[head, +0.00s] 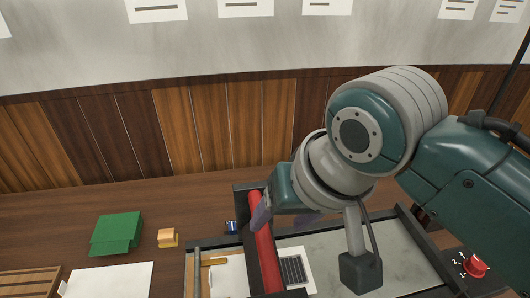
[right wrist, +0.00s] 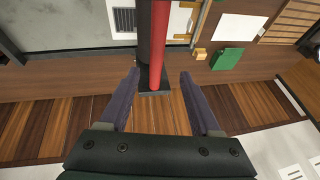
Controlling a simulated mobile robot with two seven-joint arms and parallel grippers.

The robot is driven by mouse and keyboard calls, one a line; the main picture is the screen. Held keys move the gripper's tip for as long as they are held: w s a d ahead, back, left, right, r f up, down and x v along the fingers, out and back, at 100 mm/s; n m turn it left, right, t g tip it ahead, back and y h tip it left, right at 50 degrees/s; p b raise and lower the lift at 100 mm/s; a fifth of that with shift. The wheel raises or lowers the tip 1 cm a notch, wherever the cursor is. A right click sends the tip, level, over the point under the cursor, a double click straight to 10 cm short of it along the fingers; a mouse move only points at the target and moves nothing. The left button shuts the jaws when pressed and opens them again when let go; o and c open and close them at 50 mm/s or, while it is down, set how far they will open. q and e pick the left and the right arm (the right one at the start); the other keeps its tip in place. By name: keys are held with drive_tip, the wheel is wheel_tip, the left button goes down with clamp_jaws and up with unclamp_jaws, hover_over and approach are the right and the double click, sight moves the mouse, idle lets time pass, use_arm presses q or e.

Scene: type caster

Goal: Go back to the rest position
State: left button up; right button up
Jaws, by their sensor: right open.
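My right arm reaches in from the right in the head view, with the right gripper (head: 280,217) partly hidden behind its own wrist. The right wrist view shows the gripper (right wrist: 158,78) open, its two purple fingers wide apart and nothing held between them. A red bar (head: 265,255) beside a black rail lies just by the fingers in the head view. In the right wrist view the red bar (right wrist: 160,45) and its black end show between the finger lines, apart from both. I cannot tell the height gap. My left gripper is in neither view.
A grey machine bed (head: 400,255) with a dark frame lies under my right arm. It holds a striped dark plate (head: 292,270). A red knob (head: 474,266) is at right. A green block (head: 117,232), an orange block (head: 167,238) and white paper (head: 110,281) lie left.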

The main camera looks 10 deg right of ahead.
drive_tip(key=s+d+r+n+h, duration=0.1)
drive_tip(key=s+d, duration=0.6)
drive_tip(key=s, duration=0.3)
drive_tip(key=s+d+r+n+h, duration=0.1)
drive_tip(key=s+d, duration=0.5)
drive_tip(key=s, duration=0.4)
wheel_tip(320, 180, up, 23)
drive_tip(key=p, duration=2.3)
drive_tip(key=shift+g, duration=0.4)
drive_tip(key=shift+f, duration=0.1)
